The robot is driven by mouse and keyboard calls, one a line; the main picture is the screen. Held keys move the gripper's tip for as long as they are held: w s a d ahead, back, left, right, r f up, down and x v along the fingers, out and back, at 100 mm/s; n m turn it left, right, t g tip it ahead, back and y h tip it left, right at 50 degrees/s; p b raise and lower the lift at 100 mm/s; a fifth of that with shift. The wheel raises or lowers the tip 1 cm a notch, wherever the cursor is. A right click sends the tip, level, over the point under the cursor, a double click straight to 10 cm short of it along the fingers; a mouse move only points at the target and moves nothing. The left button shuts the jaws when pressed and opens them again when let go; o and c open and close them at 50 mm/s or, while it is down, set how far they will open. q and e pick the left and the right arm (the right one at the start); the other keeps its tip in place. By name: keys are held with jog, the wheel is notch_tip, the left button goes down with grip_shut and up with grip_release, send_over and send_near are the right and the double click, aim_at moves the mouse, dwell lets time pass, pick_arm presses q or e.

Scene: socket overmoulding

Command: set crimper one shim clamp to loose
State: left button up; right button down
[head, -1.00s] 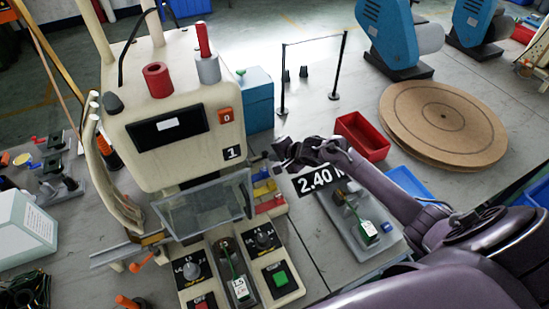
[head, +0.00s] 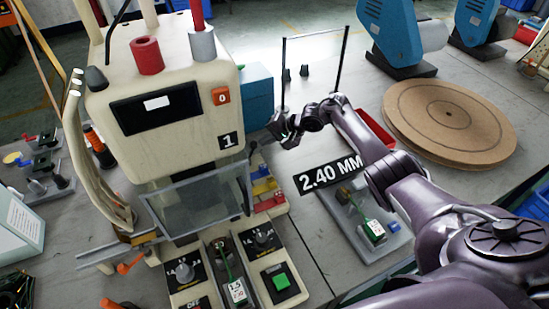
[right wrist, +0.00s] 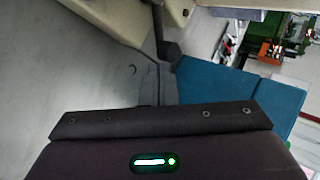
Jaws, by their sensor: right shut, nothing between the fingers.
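Crimper one (head: 190,130) is the cream machine marked 1, at the left of the head view. A clear guard (head: 200,205) hangs at its front. Blue, yellow and red pieces (head: 266,187) sit at its right side. Orange-handled levers (head: 132,262) are at its lower left. I cannot tell which part is the shim clamp or how it is set. My right gripper (head: 280,128) is shut and empty, in the air to the right of the crimper. In the right wrist view its dark fingers (right wrist: 168,50) show near a blue box. My left gripper is out of view.
The blue box (head: 256,95) stands behind the crimper. A grey fixture (head: 385,235) with a 2.40 MM sign (head: 330,172) lies to the right. A red bin (head: 375,132) is partly behind my right arm. A round board (head: 450,120) lies farther back.

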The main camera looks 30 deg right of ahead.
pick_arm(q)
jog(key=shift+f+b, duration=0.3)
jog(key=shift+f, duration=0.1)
pick_arm(e)
jog(key=shift+w+a, duration=0.2)
jog(key=shift+w, duration=0.5)
